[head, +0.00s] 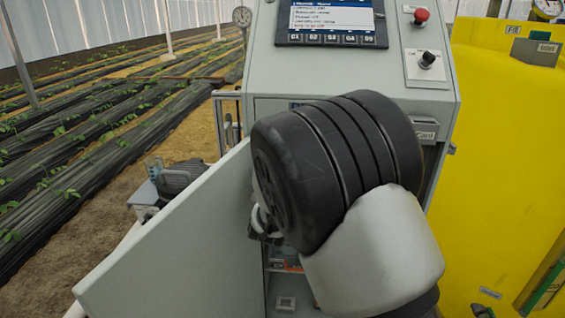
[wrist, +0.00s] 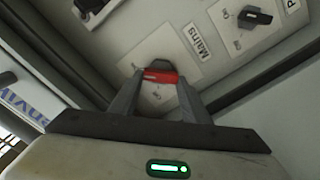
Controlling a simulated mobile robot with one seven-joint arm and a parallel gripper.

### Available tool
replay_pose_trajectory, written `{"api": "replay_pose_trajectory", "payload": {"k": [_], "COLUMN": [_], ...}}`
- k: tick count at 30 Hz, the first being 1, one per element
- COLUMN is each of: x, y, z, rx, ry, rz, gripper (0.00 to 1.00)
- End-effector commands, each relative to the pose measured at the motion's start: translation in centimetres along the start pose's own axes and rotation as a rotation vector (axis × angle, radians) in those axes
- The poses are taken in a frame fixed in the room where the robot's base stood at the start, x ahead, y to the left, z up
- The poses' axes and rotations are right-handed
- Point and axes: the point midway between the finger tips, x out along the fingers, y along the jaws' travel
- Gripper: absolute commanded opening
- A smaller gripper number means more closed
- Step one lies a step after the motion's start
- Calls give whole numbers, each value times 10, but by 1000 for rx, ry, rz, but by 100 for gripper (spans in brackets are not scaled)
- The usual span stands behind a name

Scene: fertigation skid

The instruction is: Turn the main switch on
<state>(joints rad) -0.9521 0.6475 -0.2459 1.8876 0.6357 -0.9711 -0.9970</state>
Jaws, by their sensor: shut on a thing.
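The main switch (wrist: 161,76) is a red handle with a dark top on a light plate, beside a label reading "Mains" (wrist: 188,50) in the wrist view. My gripper (wrist: 160,84) has one finger on each side of the red handle and is shut on it. On and off marks on the plate are partly covered and too small to read surely, so I cannot tell the switch's position. In the head view my arm hides the switch and the fingers.
A second, black rotary switch (wrist: 255,17) sits close by on the same panel. In the head view the grey cabinet (head: 285,70) has its door (head: 180,240) swung open to the left. A yellow tank (head: 500,180) stands at right.

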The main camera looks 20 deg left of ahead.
Motion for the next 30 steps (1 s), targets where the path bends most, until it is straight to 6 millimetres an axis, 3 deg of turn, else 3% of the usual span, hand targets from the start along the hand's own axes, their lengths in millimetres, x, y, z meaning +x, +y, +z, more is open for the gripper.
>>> {"api": "replay_pose_trajectory", "payload": {"k": [9, 10, 13, 23, 26, 30], "x": [0, 0, 0, -3, -12, -39], "y": [-1, -1, -1, 0, 0, 0], "z": [0, 0, 0, 0, -1, -2], "rx": [4, 4, 3, 2, 2, 1], "ry": [-1, -1, -1, 0, -1, 0], "rz": [-1, -1, -1, -1, -2, -4], "gripper": [20, 48, 61, 61, 61, 61]}}
